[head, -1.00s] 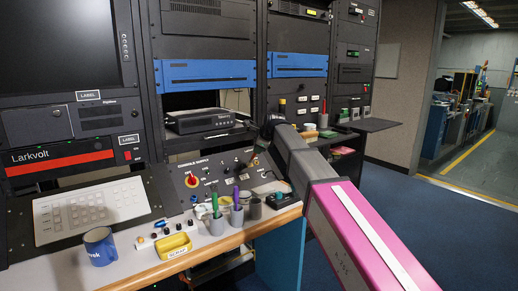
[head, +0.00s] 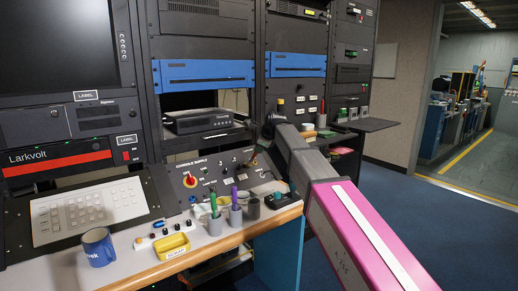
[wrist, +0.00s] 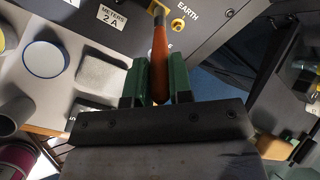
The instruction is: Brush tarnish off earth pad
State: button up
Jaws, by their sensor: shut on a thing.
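My gripper (wrist: 160,88) is in the wrist view, its green fingers shut on the orange-brown handle of a brush (wrist: 159,62). The brush points up the picture, toward the console panel, and its dark far end is near the top edge. Tarnish cannot be made out.
On the desk stand a blue mug (head: 98,247), a yellow tray (head: 172,246) and grey pen cups (head: 215,225). The console panel (head: 190,205) has a red knob (head: 190,180) and switches. Equipment racks rise behind. Open blue floor (head: 455,225) lies to the right.

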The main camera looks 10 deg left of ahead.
jog(key=shift+w+d, duration=0.25)
jog(key=shift+w, duration=0.1)
jog(key=shift+s+a, duration=0.1)
jog(key=shift+s, duration=0.05)
jog(key=shift+s+a, duration=0.4)
dwell(0.4)
jog(key=shift+s+a, duration=0.25)
jog(key=shift+s, duration=0.1)
jog(key=shift+w, duration=0.15)
jog(key=shift+w+d, duration=0.3)
jog(key=shift+d, duration=0.05)
jog(key=shift+w+d, duration=0.1)
dwell(0.4)
